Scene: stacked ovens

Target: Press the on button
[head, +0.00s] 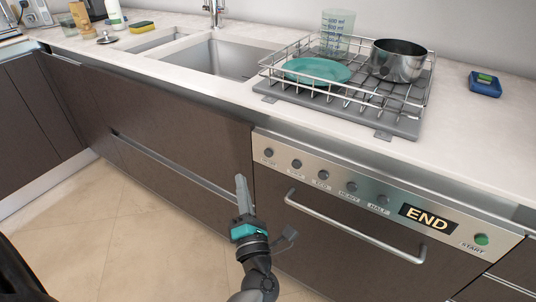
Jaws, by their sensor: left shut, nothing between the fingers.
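A built-in appliance has a silver control panel (340,190) under the counter on the right. A row of several round dark buttons runs along it; the leftmost button (268,152) is near the panel's left end, and its label is too small to read. A green button (481,239) marked START is at the right end, beside a display (428,218) reading END. My left gripper (240,180) is shut and empty, pointing up. In the picture it is left of the panel and lower than the leftmost button, apart from the buttons. My right gripper is not in view.
A bar handle (355,228) crosses the appliance door below the panel. On the counter are a dish rack (420,105) with a teal plate (318,70), a pot (397,62) and a measuring cup (337,32). A sink (222,58) is to its left. Floor is clear at lower left.

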